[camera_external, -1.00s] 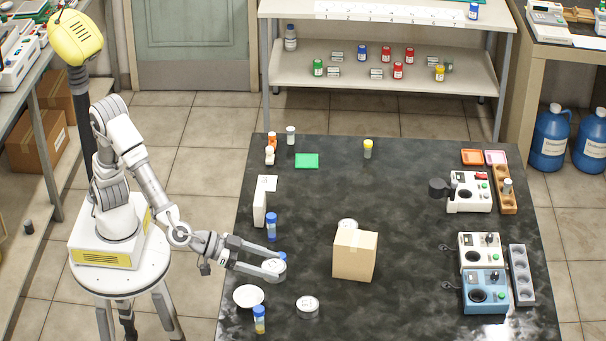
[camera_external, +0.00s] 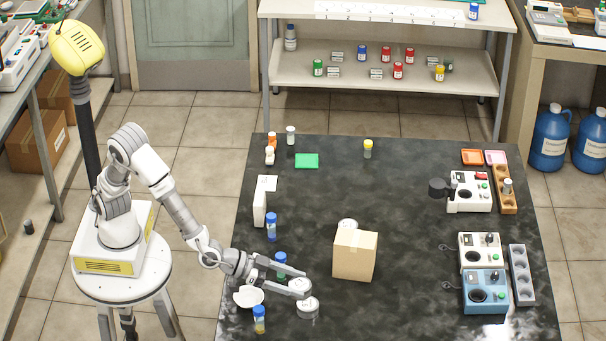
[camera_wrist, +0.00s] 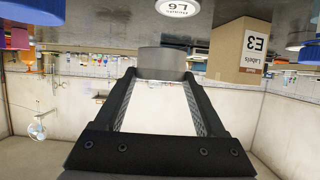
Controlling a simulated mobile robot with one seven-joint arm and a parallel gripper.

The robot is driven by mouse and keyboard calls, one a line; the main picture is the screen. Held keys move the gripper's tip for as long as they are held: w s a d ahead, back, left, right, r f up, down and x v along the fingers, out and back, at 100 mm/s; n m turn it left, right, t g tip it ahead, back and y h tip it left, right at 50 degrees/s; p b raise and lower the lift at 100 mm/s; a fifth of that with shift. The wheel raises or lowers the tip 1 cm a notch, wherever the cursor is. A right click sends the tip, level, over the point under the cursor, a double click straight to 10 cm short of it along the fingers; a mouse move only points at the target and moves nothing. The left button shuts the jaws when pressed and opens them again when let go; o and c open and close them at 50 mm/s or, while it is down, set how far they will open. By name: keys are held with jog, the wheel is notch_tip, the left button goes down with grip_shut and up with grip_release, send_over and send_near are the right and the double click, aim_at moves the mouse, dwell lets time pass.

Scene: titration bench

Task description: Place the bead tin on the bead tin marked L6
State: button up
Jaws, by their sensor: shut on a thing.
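My gripper (camera_external: 300,286) is shut on a bead tin (camera_wrist: 163,62), a short grey cylinder at the fingertips in the wrist view. In the external view the held tin (camera_external: 299,284) is largely covered by the fingers. The L6 tin, with its white lid label, shows at the top edge of the inverted wrist view (camera_wrist: 178,6). It appears to be the tin (camera_external: 308,308) on the black table just below my gripper in the external view. The held tin is above the table, near the L6 tin; whether they touch is unclear.
A cardboard box (camera_external: 355,255) stands right of my gripper, with another tin (camera_external: 347,223) partly hidden behind it. A white dish (camera_external: 248,297) and blue-capped bottles (camera_external: 281,262) (camera_external: 259,318) are close to my arm. The table centre beyond the box is clear.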

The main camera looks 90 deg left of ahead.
aim_at(302, 303)
jog(key=shift+w+a+f+b, duration=0.3)
jog(key=shift+w+a+f, duration=0.5)
jog(key=shift+w, duration=0.2)
jog(key=shift+f+b, duration=0.6)
jog(key=shift+f, duration=1.3)
jog(key=shift+f, duration=0.15)
jog(key=o, duration=1.3)
jog(key=shift+o, duration=0.2)
jog(key=shift+s+d+r, duration=0.1)
jog(key=shift+s+r, duration=0.15)
jog(key=shift+r, duration=0.1)
jog(key=p+v, duration=0.2)
jog(key=v, duration=0.9)
jog(key=shift+s, duration=0.25)
